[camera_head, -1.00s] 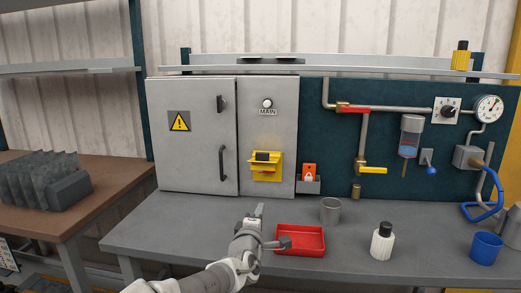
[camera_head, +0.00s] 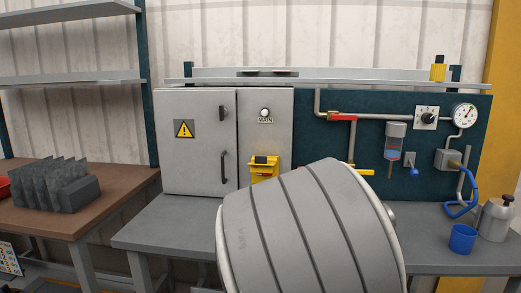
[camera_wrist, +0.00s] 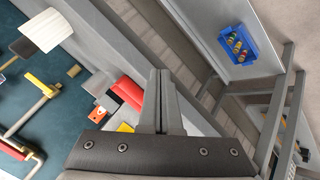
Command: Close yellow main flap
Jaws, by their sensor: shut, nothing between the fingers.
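The yellow main flap (camera_head: 264,166) is on the grey cabinet front, below the MAIN label, in the head view. In the wrist view a yellow piece (camera_wrist: 125,127), likely the flap unit, shows just left of my gripper's base, partly hidden. My gripper (camera_wrist: 160,72) is shut and empty, its fingers pressed together. It is hidden in the head view, and I cannot tell whether it touches the flap.
The cabinet door (camera_head: 200,150) with its black handle stands left of the flap. Pipes and a yellow valve handle (camera_head: 365,171) are on the right panel. A blue cup (camera_head: 462,238) stands at the bench's right. The wrist view shows a blue tray (camera_wrist: 238,42) of coloured items.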

